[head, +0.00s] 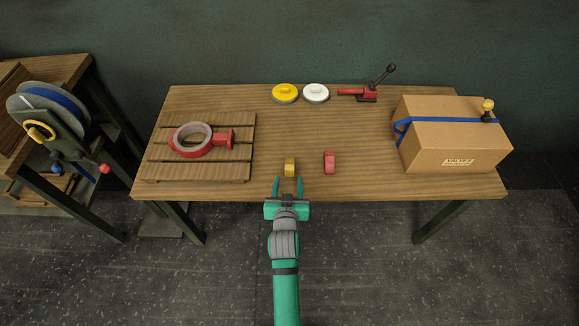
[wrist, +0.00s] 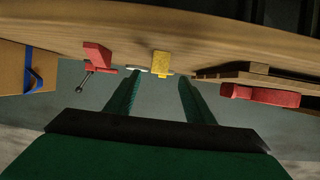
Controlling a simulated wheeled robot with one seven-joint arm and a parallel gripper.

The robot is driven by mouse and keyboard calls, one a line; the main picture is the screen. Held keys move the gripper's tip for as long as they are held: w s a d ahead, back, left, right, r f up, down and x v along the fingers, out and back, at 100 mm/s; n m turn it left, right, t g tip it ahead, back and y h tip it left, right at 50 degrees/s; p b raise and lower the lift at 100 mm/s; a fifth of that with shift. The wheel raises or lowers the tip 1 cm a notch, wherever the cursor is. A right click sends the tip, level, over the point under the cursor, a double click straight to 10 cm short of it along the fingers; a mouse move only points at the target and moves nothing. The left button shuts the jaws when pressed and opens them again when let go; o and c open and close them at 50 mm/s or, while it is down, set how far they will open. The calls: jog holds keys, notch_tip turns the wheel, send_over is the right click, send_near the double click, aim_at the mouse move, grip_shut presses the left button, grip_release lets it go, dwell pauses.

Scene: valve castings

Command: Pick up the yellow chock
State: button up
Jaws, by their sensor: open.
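The yellow chock (head: 290,167) is a small block standing on the wooden table near its front edge. It also shows in the wrist view (wrist: 161,60), at the upper middle, in line with the gap between my fingers. My gripper (head: 288,182) is open and empty at the table's front edge, just short of the chock, with one green finger toward each side of it. In the wrist view my gripper (wrist: 160,82) shows both fingers apart, with nothing between them.
A red chock (head: 329,162) stands right of the yellow one. A slatted board (head: 243,150) with a red ring-shaped casting (head: 190,139) lies left. Behind are a yellow disc (head: 285,92), a white disc (head: 316,93) and a red clamp (head: 362,93). A strapped carton (head: 440,150) stands right.

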aim_at(290, 158)
jog(key=x, duration=1.1)
jog(key=shift+d, duration=0.1)
jog(key=c, duration=1.1)
